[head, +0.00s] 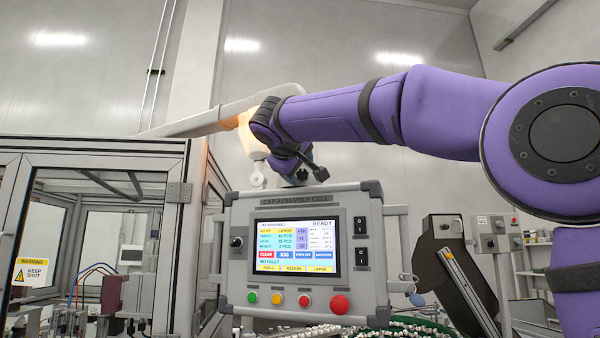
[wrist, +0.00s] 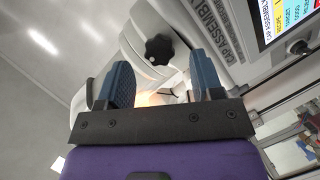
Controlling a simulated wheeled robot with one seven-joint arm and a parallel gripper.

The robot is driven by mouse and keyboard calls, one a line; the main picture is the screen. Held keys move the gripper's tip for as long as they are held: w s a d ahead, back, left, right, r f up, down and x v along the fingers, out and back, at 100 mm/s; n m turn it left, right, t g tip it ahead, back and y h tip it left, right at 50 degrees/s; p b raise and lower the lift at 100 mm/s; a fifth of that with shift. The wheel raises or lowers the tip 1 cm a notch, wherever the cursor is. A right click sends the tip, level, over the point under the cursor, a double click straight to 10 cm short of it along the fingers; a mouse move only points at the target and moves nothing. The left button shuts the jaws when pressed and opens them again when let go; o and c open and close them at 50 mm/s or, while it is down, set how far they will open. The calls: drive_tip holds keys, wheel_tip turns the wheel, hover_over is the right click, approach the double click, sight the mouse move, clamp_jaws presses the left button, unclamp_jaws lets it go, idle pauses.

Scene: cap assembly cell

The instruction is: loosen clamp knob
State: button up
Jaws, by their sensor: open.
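The black lobed clamp knob (wrist: 159,48) sits on a pale joint of the panel's support arm (wrist: 142,28). It shows in the wrist view just beyond my fingertips, roughly between them in the picture. My gripper (wrist: 164,82) is open, with two blue ribbed fingers apart and nothing between them. No contact with the knob is visible. In the head view, my arm reaches to the support arm (head: 190,124) above the operator panel (head: 346,281), and I cannot make out the clamp knob there.
The panel's screen (head: 297,248) is lit, with several coloured buttons below it. A small black knob (head: 236,242) is on the panel's left side. A framed glass enclosure (head: 92,205) stands at left. A dark chute (head: 455,262) stands at right.

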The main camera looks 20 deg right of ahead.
sight(302, 175)
drive_tip(key=shift+x, duration=1.1)
drive_tip(key=c, duration=0.9)
drive_tip(key=shift+n, duration=0.3)
drive_tip(key=n+h, duration=0.1)
drive_tip(key=n, duration=0.1)
drive_tip(key=n+h, duration=0.1)
drive_tip(key=shift+f+n+t, duration=0.2)
drive_tip(key=shift+n+t, duration=0.2)
drive_tip(key=n+t, duration=0.1)
drive_tip(key=n, duration=0.1)
drive_tip(key=n+h, duration=0.1)
drive_tip(key=n, duration=0.2)
drive_tip(key=shift+f+t, duration=0.2)
drive_tip(key=shift+t, duration=0.2)
drive_tip(key=shift+n, duration=0.3)
